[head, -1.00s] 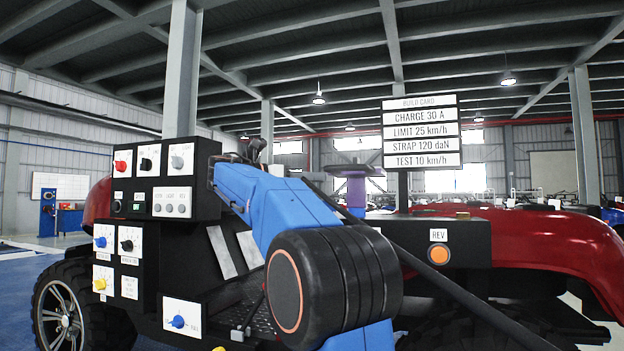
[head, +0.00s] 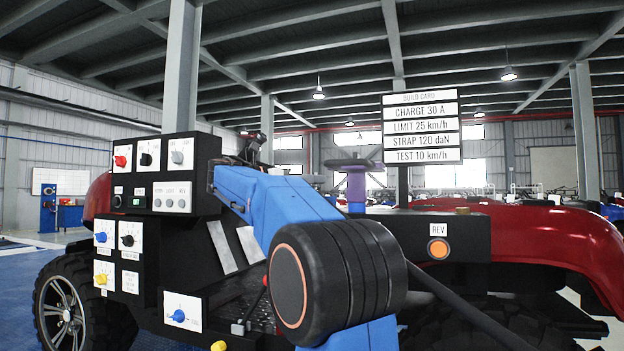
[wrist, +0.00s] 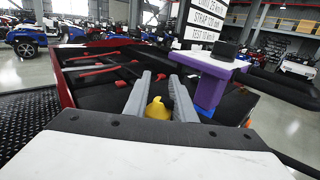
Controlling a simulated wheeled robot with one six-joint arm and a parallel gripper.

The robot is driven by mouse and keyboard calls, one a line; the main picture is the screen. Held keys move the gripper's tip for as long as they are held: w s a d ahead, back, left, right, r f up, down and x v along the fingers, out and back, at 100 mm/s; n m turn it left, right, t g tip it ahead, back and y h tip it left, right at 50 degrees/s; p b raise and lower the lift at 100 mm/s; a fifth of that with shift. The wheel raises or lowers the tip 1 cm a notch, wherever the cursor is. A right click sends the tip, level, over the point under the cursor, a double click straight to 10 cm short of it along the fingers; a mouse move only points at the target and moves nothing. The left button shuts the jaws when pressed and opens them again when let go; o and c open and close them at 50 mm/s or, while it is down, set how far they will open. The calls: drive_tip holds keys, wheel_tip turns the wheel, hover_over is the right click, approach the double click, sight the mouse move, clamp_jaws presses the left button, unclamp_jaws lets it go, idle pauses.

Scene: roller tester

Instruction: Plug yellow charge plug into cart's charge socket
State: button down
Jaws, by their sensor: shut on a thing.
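In the wrist view my gripper (wrist: 158,95) has two grey fingers closed around the yellow charge plug (wrist: 155,110), whose rounded yellow top shows between them. In the head view the end of my arm is a small dark shape (head: 252,148) behind the blue link, and the plug cannot be made out there. The red cart (head: 545,235) stands in front of me, with its black bed (wrist: 90,75) below and beyond the fingers in the wrist view. I cannot pick out the charge socket in either view.
A black control box (head: 165,185) with knobs and lamps stands at the left. A purple post (head: 356,188) rises near the build card (head: 421,128); in the wrist view the post (wrist: 210,92) is close right of the fingers. An orange REV button (head: 438,249) is at the right.

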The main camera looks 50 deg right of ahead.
drive_tip(key=shift+f, duration=0.5)
drive_tip(key=c, duration=1.4)
unclamp_jaws()
drive_tip(key=v, duration=1.7)
drive_tip(key=shift+a, duration=0.15)
